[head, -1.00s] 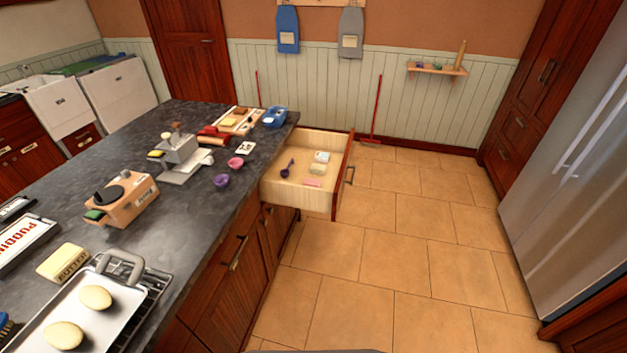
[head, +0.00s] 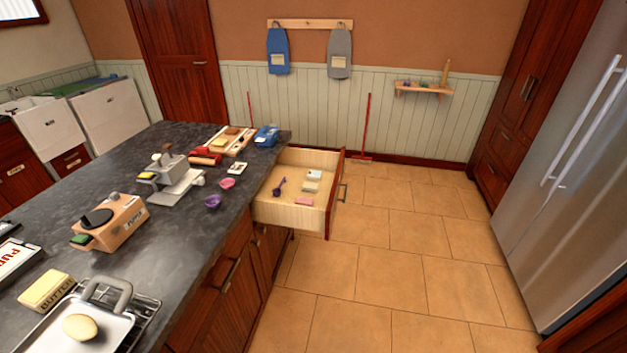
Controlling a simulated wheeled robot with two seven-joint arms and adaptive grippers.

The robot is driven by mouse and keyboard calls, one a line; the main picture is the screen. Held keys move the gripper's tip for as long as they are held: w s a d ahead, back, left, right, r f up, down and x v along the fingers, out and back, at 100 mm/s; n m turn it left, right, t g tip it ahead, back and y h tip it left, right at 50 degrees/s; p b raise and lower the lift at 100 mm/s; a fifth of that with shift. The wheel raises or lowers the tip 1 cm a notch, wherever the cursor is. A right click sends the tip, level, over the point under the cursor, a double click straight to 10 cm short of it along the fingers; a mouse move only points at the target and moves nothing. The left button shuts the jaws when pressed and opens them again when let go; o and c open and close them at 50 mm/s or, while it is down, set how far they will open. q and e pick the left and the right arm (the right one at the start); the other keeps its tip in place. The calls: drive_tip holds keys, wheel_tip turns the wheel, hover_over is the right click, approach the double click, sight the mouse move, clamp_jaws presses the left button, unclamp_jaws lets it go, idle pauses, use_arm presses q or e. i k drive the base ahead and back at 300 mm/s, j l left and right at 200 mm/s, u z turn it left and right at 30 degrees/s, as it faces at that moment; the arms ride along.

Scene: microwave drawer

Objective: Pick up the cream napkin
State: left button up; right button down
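An open wooden drawer (head: 291,218) sticks out from the far end of the island, toward the right. In it lies a small cream folded piece (head: 310,187), which looks like the cream napkin. It lies between a pale white-blue piece (head: 314,174) behind it and a pink piece (head: 304,201) in front. Neither of my grippers is in view.
The dark counter (head: 80,188) holds a butter pack (head: 46,291), a tray with a bun (head: 80,327), a wooden toaster-like box (head: 110,222), a grey scale-like device (head: 170,172) and a purple cup (head: 212,202). Tiled floor (head: 400,250) is clear between the island and the fridge (head: 570,170).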

sight(308, 187)
drive_tip(key=i+l+u, duration=0.65)
drive_tip(key=l, duration=0.2)
drive_tip(key=i+l+u, duration=0.2)
drive_tip(key=l, duration=0.15)
drive_tip(key=l+u, duration=0.2)
drive_tip(key=l, duration=0.15)
drive_tip(key=i+l+u, duration=0.2)
drive_tip(key=l, duration=0.2)
drive_tip(key=l+u, duration=0.25)
drive_tip(key=i+l, duration=0.05)
drive_tip(key=l, duration=0.05)
